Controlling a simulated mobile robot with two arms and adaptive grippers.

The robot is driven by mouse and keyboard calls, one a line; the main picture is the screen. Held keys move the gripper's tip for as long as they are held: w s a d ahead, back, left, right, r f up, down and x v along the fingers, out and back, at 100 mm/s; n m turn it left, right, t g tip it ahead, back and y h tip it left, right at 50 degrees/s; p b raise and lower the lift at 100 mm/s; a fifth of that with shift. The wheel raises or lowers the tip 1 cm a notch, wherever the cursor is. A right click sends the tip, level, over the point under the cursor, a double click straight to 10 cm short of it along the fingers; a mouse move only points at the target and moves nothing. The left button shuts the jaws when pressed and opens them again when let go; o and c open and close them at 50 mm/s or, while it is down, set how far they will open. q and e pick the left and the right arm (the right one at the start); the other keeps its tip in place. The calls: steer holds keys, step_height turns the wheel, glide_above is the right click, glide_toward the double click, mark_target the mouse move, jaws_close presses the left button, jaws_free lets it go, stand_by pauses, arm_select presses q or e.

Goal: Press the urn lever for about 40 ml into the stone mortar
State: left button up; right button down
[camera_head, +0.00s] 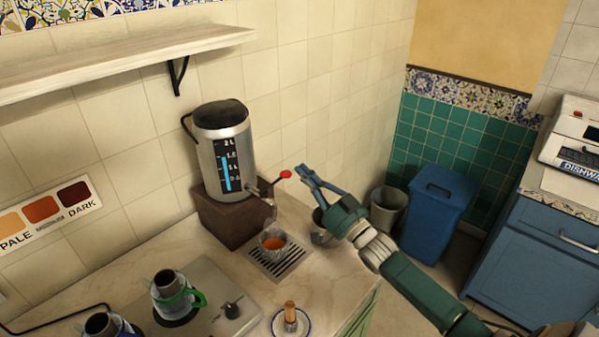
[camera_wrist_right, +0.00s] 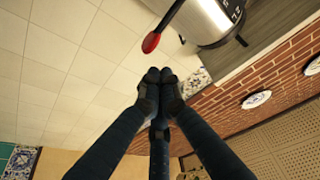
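The urn (camera_head: 222,155) is a steel cylinder with a dark lid and a blue level gauge, on a brown block against the wall. Its lever ends in a red knob (camera_head: 286,174). A small greyish bowl (camera_head: 272,243) with amber liquid stands under the tap; it may be the stone mortar, but its material is unclear. My right gripper (camera_head: 305,172) is just right of the knob, apart from it. In the right wrist view its fingertips (camera_wrist_right: 160,75) meet with nothing between them, and the red knob (camera_wrist_right: 151,42) is just beyond. My left gripper is out of view.
The bowl stands on a drip grate (camera_head: 291,260). A grey vessel (camera_head: 320,237) is partly hidden by my right gripper. A saucer (camera_head: 304,325) with a wooden-looking item is at the front. Two pots, one being a green-handled pot (camera_head: 170,286), are at left. A shelf (camera_head: 120,57) hangs above.

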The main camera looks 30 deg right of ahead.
steer(key=b+v, duration=0.1)
steer(key=v, duration=0.6)
steer(key=shift+s+b, duration=0.25)
steer(key=shift+b, duration=0.1)
steer(key=shift+a, duration=0.2)
steer(key=shift+f, duration=0.1)
